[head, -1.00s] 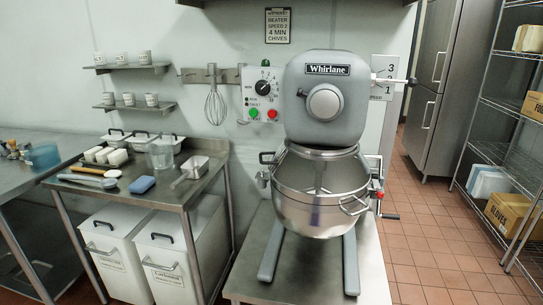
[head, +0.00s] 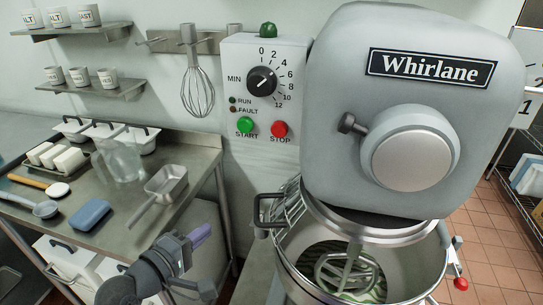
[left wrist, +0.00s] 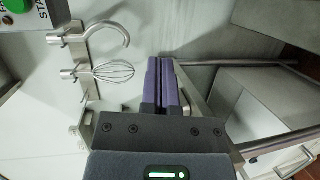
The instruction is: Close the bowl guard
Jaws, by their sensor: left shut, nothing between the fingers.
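The mixer (head: 350,100) stands large at the right of the head view. Its steel bowl (head: 425,272) sits under the head with the beater (head: 345,270) inside and green bits at the bottom. The wire bowl guard (head: 288,203) is at the left of the bowl, with a dark handle (head: 265,206) sticking out left. The front of the bowl is uncovered. My left gripper (head: 201,235) is left of the guard, apart from it, above the gap beside the side table. Its purple fingers (left wrist: 165,85) are shut and empty in the left wrist view.
A control box (head: 262,90) with a dial and buttons is on the wall beside the mixer. A whisk (head: 198,90) hangs left of it. The side table (head: 120,195) holds a scoop (head: 160,190), a blue sponge (head: 90,213) and tubs. White bins stand below.

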